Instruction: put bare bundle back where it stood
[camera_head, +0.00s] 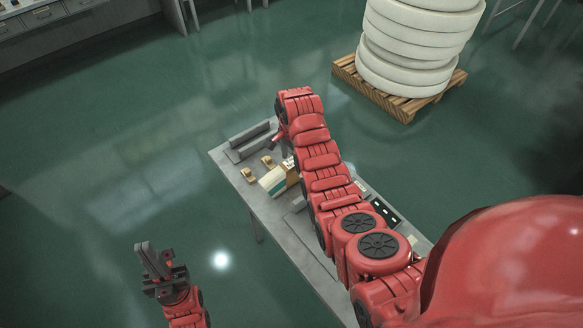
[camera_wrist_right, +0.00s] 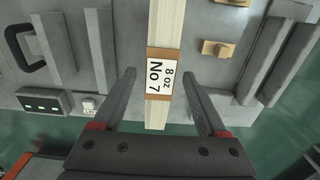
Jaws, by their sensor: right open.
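In the right wrist view, a narrow cream bundle (camera_wrist_right: 166,25) with a brown band and a white label reading "8 oz No 7" runs down the middle. My right gripper (camera_wrist_right: 158,76) is open, one finger on each side of the bundle. I cannot tell whether either finger touches it. In the head view, a pale block with a teal stripe (camera_head: 271,180) stands on the table beside my right arm, which hides much of the area. My left gripper (camera_head: 154,262) is off the table at lower left, with no object visible in it; its opening is unclear.
The grey table (camera_head: 243,191) carries grey rails (camera_head: 250,141) and small tan blocks (camera_head: 249,174). A panel with green lights (camera_wrist_right: 43,104) and a dark handle (camera_wrist_right: 24,46) show in the wrist view. White rolls (camera_head: 410,50) sit on a wooden pallet (camera_head: 401,107) behind.

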